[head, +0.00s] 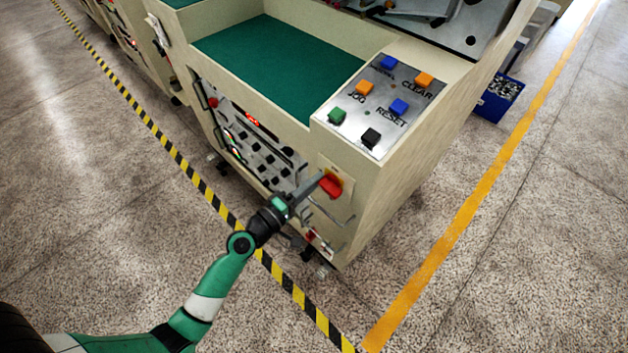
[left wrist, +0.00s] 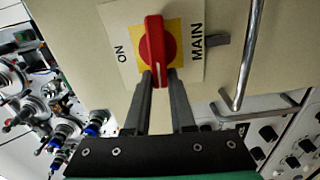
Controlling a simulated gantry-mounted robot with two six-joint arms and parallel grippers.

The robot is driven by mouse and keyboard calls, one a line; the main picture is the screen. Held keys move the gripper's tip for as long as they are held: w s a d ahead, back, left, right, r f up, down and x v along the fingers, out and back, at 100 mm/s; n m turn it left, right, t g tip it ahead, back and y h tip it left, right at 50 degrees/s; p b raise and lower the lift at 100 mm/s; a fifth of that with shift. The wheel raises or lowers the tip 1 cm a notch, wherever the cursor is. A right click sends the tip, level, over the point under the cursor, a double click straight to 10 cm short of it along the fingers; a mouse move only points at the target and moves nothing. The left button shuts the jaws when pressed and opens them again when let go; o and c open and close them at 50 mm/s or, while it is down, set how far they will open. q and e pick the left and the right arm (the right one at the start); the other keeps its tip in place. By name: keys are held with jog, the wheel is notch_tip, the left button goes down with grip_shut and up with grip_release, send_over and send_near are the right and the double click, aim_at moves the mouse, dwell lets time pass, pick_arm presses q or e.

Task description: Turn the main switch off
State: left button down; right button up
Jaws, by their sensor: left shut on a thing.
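The main switch has a red handle (head: 331,185) on a yellow and white plate, on the machine's end face in the head view. In the left wrist view the red handle (left wrist: 154,42) stands lengthwise up the picture. ON is printed to its left and MAIN to its right. My left gripper (head: 318,184) reaches the switch from the lower left. In the left wrist view its two fingers (left wrist: 160,76) are closed on either side of the handle's lower end. The fingertips hide part of the handle. My right gripper is not in view.
A metal bar handle (left wrist: 246,60) stands right of the switch. A panel of coloured buttons (head: 380,105) lies on the machine top. A side panel with knobs (head: 250,140) is left of the switch. Striped tape (head: 180,160) marks the floor. A blue bin (head: 497,98) stands behind.

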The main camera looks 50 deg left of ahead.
pick_arm(q)
jog(key=shift+f+n, duration=0.15)
jog(key=shift+n, duration=0.25)
jog(key=c, duration=0.8)
grip_release()
jog(key=shift+o, duration=0.2)
jog(key=s+d+b, duration=0.1)
jog(key=s, duration=1)
jog(key=shift+s, duration=0.3)
